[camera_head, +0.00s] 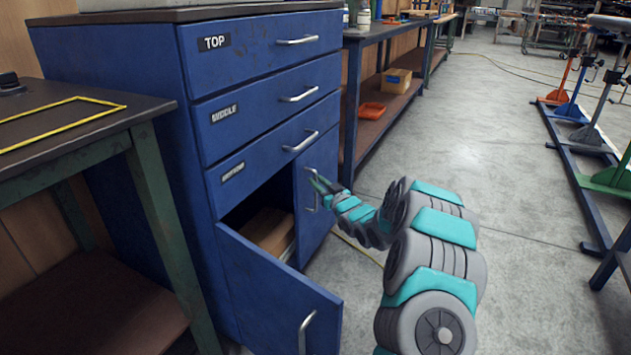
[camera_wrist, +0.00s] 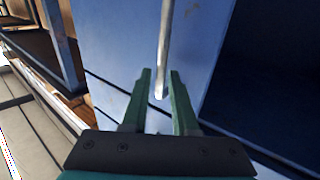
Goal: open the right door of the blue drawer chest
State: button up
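The blue drawer chest (camera_head: 130,80) stands at the left in the head view. Its right door (camera_head: 324,220) looks closed, below the bottom drawer, with a vertical metal handle (camera_head: 308,190). The left door (camera_head: 275,295) is swung out, leaving a dark opening with a brown box (camera_head: 268,230) inside. My gripper (camera_head: 317,183) is at the right door's handle. In the wrist view, my gripper (camera_wrist: 161,72) is open, its green fingers on either side of the handle (camera_wrist: 164,50), with a visible gap at each side. The right door (camera_wrist: 110,45) also shows there.
A dark table (camera_head: 150,115) with green legs stands left of the chest. A workbench (camera_head: 350,90) with shelves stands beyond it on the right, bearing an orange tray (camera_head: 372,111). Grey floor (camera_head: 480,140) is free to the right; coloured stands (camera_head: 590,130) are farther right.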

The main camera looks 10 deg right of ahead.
jog(key=shift+x, duration=0.85)
grip_shut()
dwell(0.9)
